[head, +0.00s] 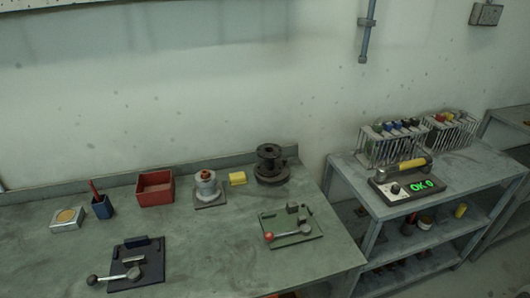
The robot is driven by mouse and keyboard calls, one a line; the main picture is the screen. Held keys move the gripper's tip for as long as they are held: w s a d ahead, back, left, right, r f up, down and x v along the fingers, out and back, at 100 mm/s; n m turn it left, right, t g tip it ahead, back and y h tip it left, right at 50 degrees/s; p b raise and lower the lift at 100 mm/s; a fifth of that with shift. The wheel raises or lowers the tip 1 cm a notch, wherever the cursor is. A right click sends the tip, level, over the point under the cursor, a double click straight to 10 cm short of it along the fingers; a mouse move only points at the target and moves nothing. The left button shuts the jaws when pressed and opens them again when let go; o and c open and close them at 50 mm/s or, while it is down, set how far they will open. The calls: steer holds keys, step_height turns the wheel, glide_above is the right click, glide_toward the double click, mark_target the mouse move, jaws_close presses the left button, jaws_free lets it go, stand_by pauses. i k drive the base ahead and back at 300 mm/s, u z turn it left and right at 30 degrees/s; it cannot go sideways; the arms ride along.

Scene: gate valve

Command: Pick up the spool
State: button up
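A dark, spool-shaped piece with round flanges (269,160) stands upright at the back right of the workbench (215,250). Its lower flange looks wider and seems to rest on the bench or on a dark round base; I cannot tell which. It looks like the spool, and nothing hides it. My gripper is not in view.
A red-knobbed lever fixture (291,227) stands in front. A shelf cart (450,200) with an "OK 0" device (407,186) stands right.

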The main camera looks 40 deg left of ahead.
mark_target(269, 151)
steer(key=u, duration=0.8)
steer(key=i, duration=0.85)
steer(key=u, duration=1)
